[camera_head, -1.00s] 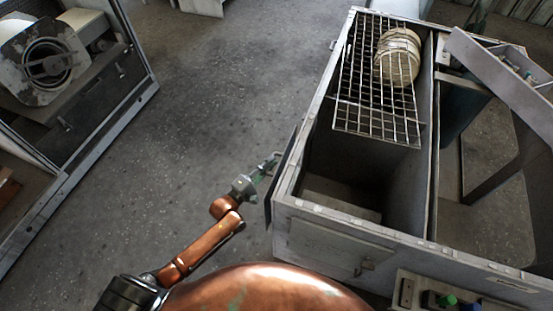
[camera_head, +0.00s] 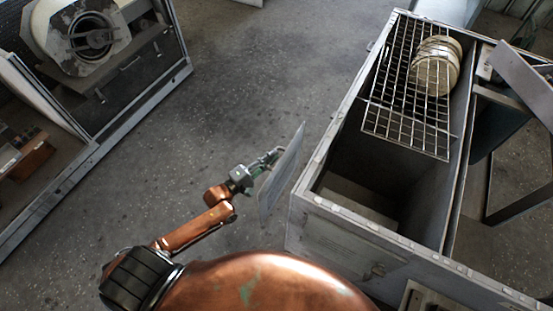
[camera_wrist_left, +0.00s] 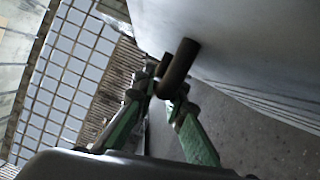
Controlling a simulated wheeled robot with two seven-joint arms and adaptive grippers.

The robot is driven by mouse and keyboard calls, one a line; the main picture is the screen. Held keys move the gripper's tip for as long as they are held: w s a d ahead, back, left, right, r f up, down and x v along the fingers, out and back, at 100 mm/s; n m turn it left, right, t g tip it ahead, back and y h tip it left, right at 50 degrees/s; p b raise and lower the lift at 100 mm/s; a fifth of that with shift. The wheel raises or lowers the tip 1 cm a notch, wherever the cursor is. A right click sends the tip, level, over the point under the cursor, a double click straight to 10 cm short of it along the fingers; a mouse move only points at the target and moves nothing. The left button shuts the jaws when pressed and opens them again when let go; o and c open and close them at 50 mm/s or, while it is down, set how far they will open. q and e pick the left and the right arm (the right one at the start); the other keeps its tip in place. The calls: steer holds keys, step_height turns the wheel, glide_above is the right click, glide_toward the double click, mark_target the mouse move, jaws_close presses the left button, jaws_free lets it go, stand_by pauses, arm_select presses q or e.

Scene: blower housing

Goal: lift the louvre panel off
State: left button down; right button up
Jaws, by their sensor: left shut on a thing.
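The louvre panel (camera_head: 281,176) is a thin grey sheet standing nearly upright, seen almost edge-on in the head view. A gap of floor shows between it and the left side of the blower housing (camera_head: 330,208). My left gripper (camera_head: 274,158) is at the panel's left face, shut on its dark handle (camera_wrist_left: 179,67). In the left wrist view the green-sided fingers (camera_wrist_left: 165,88) meet at this handle, and the panel's pale face (camera_wrist_left: 240,38) fills the upper right. The panel's far face is hidden. My right gripper is not in view.
The open-topped housing holds a wire grid (camera_head: 408,100) and round tan parts (camera_head: 436,66). A frame with a round blower unit (camera_head: 92,38) stands at upper left. Brown blocks (camera_head: 32,157) lie on a shelf at left. The concrete floor (camera_head: 235,75) between is clear.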

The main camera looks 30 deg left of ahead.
arm_select(q)
steer(key=shift+w+a+r+b, duration=0.15)
steer(key=shift+a+b, duration=0.3)
steer(key=shift+a, duration=1.4)
